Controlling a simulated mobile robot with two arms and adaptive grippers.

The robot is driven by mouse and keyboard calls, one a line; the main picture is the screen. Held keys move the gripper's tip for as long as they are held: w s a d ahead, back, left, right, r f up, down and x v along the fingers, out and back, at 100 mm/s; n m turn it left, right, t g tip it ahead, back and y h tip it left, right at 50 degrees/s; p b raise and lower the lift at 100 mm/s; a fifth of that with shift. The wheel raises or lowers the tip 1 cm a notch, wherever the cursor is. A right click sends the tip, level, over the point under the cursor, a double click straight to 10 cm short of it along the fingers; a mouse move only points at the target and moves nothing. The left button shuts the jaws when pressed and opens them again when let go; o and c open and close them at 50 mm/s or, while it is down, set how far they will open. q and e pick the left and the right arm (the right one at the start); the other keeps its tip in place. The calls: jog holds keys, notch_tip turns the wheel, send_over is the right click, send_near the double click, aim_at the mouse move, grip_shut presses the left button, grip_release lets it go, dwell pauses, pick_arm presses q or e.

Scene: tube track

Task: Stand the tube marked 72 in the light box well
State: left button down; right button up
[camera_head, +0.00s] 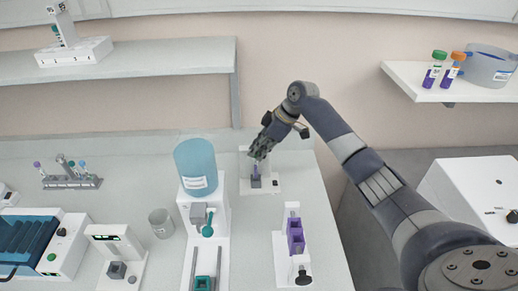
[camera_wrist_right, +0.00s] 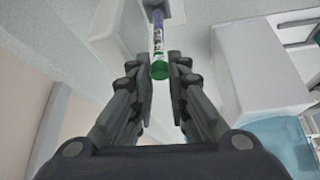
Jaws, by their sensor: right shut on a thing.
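My right gripper (camera_head: 262,150) is at the back of the bench, pointing down over a small white stand (camera_head: 246,186) with a grey block (camera_head: 256,183) on it. In the right wrist view the gripper (camera_wrist_right: 160,66) is shut on a tube (camera_wrist_right: 158,38) near its green cap (camera_wrist_right: 160,71). The tube has purple contents and a white label; I cannot read its number. Its far end meets the grey block (camera_wrist_right: 172,9); I cannot tell how deep it sits. My left gripper is not in view.
A blue container (camera_head: 196,165) stands on a white device left of the stand. In front is a white holder with purple blocks (camera_head: 295,236). A grey cup (camera_head: 160,223) and a small tube rack (camera_head: 72,181) are further left. Two capped tubes (camera_head: 440,72) stand on the right shelf.

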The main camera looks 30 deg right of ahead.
jog(key=shift+f, duration=0.15)
jog(key=shift+f, duration=0.65)
jog(key=shift+f+b, duration=0.3)
jog(key=shift+f, duration=0.15)
dwell(0.3)
jog(key=o, duration=0.9)
jog(key=shift+c, duration=0.2)
jog(key=shift+r, duration=0.1)
jog(key=v, duration=1.2)
